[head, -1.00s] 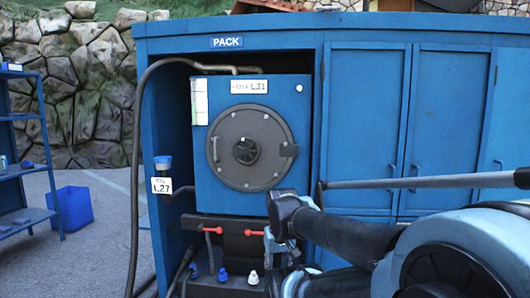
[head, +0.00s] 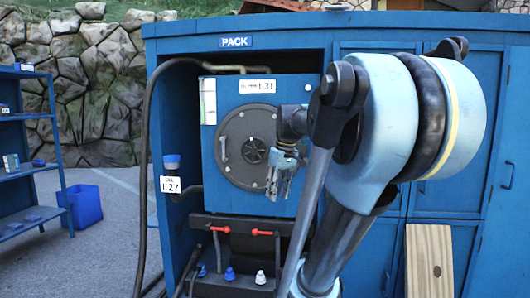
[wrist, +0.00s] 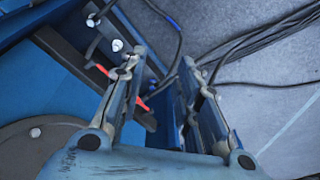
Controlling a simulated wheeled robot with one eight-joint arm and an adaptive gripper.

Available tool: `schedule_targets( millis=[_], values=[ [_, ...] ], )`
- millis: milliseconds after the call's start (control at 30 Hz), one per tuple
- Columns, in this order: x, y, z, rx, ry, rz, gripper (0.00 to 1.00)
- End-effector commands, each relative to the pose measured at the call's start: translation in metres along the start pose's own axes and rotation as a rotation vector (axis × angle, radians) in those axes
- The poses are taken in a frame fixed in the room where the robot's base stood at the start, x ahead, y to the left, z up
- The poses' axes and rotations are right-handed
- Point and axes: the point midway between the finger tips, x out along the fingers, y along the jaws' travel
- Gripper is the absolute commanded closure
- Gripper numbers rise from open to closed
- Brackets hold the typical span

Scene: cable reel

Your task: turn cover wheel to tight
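The round dark grey cover (head: 235,172) is on the front of a blue box labelled L31. A small black spoked wheel (head: 254,150) sits at its centre. My gripper (head: 278,188) hangs in front of the cover's right edge, right of and below the wheel, with fingers pointing down. In the wrist view my gripper (wrist: 158,78) has its two fingers apart with nothing between them. Part of the cover (wrist: 45,150) shows at the lower left of that view; the wheel is not visible there. My arm and gripper hide the cover's right side in the head view.
Red valve handles (head: 262,232) and blue and white caps (head: 230,274) sit below the box. A thick hose (head: 143,170) runs down the cabinet's left side. A blue shelf (head: 35,170) and bin (head: 84,206) stand left. A wooden board (head: 429,262) leans at lower right.

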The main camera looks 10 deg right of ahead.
Motion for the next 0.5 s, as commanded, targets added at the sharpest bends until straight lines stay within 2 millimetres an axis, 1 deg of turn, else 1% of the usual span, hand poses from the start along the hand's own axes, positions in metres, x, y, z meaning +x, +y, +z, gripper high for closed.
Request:
schedule_targets(
  millis=[33, 200, 367, 500],
  values=[
    [-0.017, 0.008, -0.018, -0.032, 0.003, -0.011, 0.70],
    [-0.065, 0.034, -0.070, -0.169, 0.019, -0.050, 0.70],
    [-0.106, 0.061, -0.117, -0.299, 0.042, -0.085, 0.70],
    [-0.138, 0.086, -0.157, -0.412, 0.068, -0.111, 0.70]
  ],
)
